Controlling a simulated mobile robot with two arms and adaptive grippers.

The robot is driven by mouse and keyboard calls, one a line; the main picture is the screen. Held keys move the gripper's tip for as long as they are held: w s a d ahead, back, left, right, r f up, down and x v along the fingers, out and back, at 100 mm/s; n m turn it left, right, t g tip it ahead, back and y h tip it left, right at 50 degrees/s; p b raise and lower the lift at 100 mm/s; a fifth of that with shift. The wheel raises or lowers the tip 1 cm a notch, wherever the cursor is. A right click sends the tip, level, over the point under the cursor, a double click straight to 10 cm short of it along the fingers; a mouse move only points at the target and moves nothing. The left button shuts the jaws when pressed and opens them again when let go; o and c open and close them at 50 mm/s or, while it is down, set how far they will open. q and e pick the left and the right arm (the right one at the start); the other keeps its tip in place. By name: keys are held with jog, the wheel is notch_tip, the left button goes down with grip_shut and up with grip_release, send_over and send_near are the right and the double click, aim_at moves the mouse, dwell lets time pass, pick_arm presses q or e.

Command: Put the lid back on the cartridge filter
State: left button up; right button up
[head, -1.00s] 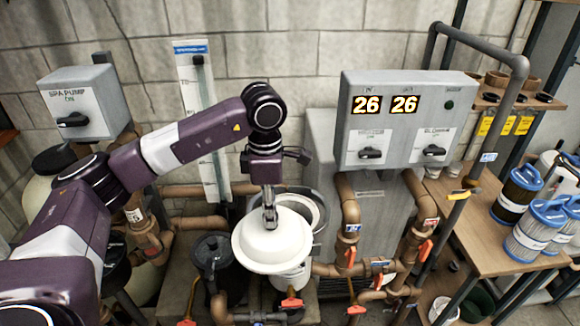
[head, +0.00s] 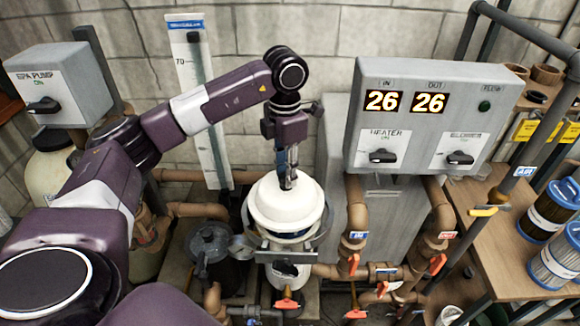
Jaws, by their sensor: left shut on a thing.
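The white domed lid (head: 262,217) is in the middle of the head view. My left gripper (head: 288,182) points down and is shut on the top of the lid. The lid is roughly level over the mouth of the cartridge filter (head: 290,270), whose white body shows below it. The lid hides the opening, and I cannot tell whether it rests on the rim or is slightly above it. A grey metal band (head: 262,252) shows around the filter's upper part. My right gripper is not in view.
A dark lidded pot (head: 210,248) stands close on the left. The grey heater box (head: 430,115) and brown pipes with orange valve handles (head: 353,264) are close on the right. Blue-topped cartridges (head: 555,205) stand on the wooden bench (head: 490,250).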

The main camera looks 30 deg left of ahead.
pick_arm(q)
jog(key=shift+f+b, duration=0.45)
jog(key=shift+f, duration=0.5)
jog(key=shift+w+f, duration=0.3)
jog(key=shift+f, duration=0.3)
notch_tip(320, 180, down, 2)
jog(key=shift+f+b, duration=0.15)
jog(key=shift+b, duration=1)
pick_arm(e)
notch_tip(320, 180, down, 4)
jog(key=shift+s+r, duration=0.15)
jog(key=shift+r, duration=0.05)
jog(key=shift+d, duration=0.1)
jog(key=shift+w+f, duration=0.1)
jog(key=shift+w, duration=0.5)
